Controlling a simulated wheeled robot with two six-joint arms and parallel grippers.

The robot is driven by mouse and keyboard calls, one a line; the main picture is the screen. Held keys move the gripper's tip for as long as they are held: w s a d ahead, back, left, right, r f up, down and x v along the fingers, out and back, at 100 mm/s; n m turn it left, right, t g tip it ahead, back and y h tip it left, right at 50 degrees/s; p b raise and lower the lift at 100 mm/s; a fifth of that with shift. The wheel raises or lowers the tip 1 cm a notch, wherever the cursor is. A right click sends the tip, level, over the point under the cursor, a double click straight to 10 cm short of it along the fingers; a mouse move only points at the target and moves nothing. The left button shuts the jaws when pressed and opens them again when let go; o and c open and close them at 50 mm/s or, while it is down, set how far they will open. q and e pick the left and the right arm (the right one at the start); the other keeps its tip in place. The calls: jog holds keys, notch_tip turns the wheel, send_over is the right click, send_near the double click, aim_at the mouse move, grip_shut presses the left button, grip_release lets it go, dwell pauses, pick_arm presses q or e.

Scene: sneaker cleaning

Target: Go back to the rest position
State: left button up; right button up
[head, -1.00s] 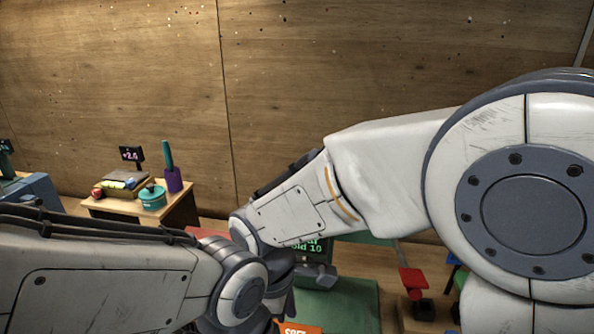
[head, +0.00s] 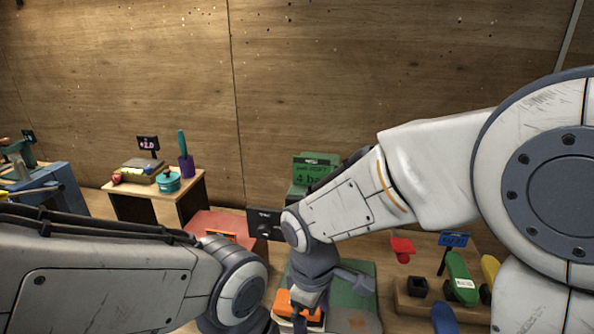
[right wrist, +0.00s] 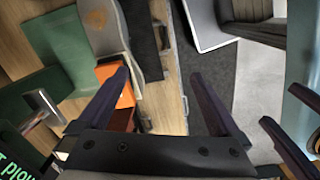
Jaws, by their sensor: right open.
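My right gripper (right wrist: 160,76) is open in the right wrist view, with two dark fingers spread apart and nothing between them. In the head view my right arm comes in from the right and its wrist hangs low over the green mat (head: 352,290). My left arm crosses the lower left of the head view, its end cut off by the bottom edge. A dark finger-like part at the right of the right wrist view may be my left gripper, but its state is unclear. An orange box (right wrist: 114,84) lies beyond my right gripper's left finger.
A small wooden table (head: 190,188) with a teal pot (head: 168,182) stands at the back left. A blue machine (head: 62,186) is at far left. At right, a low wooden stand (head: 412,304) has a green skateboard-like item (head: 460,272) beside it. A wooden wall closes the back.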

jog(key=w+d+f+m+t, duration=0.1)
jog(key=d+m, duration=0.5)
jog(key=d, duration=0.2)
jog(key=w+d+f+m+t, duration=0.1)
jog(key=d+f+m+t, duration=0.1)
jog(key=d+m, duration=0.5)
jog(key=s+a+r+n+g+y+b, duration=0.1)
jog(key=s+a+n+g+b, duration=0.2)
jog(key=s+a, duration=1)
jog(key=s+n+b, duration=0.1)
jog(key=n+b, duration=0.1)
jog(key=n, duration=0.3)
jog(key=shift+y, duration=0.3)
jog(key=shift+a, duration=0.1)
